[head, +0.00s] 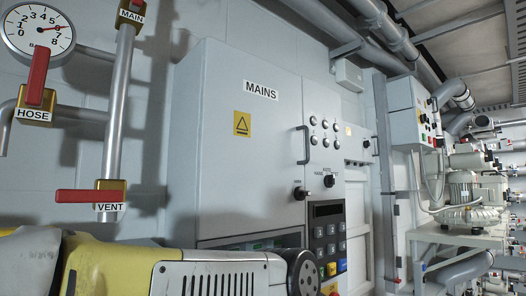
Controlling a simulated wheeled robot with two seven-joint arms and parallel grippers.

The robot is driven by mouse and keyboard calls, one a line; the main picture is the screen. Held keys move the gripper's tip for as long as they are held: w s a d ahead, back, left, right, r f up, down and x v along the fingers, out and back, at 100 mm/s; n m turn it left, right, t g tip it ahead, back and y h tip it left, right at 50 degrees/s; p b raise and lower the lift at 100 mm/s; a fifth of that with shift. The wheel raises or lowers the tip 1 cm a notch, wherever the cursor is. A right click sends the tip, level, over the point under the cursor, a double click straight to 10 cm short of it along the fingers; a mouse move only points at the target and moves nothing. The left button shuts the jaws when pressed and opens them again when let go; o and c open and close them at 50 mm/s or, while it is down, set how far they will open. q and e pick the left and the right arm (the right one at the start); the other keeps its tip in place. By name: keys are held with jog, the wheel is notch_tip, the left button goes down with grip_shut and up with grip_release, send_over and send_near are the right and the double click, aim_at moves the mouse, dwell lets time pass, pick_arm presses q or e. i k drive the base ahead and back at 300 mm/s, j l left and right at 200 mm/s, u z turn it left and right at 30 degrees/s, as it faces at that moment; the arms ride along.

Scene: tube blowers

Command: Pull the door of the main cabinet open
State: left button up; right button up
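The main cabinet is a tall pale grey box on the wall. Its door (225,165) carries a "MAINS" label (261,90) and a yellow triangle warning sign (242,124). The door looks shut. A dark upright bar handle (304,145) is near the door's right edge, and nothing touches it. A yellow and white arm section of mine crosses the bottom of the head view from the left, in front of the cabinet's lower part. Neither of my grippers can be seen.
Right of the handle are rows of round indicators (324,122), rotary knobs (329,181) and a keypad (330,246). A pressure gauge (38,30) and pipes with red HOSE (37,80) and VENT (88,196) levers are at left. Machinery (470,195) lines the right.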

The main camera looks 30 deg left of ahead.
aim_at(251, 162)
jog(key=u, duration=1.25)
jog(key=l, duration=0.55)
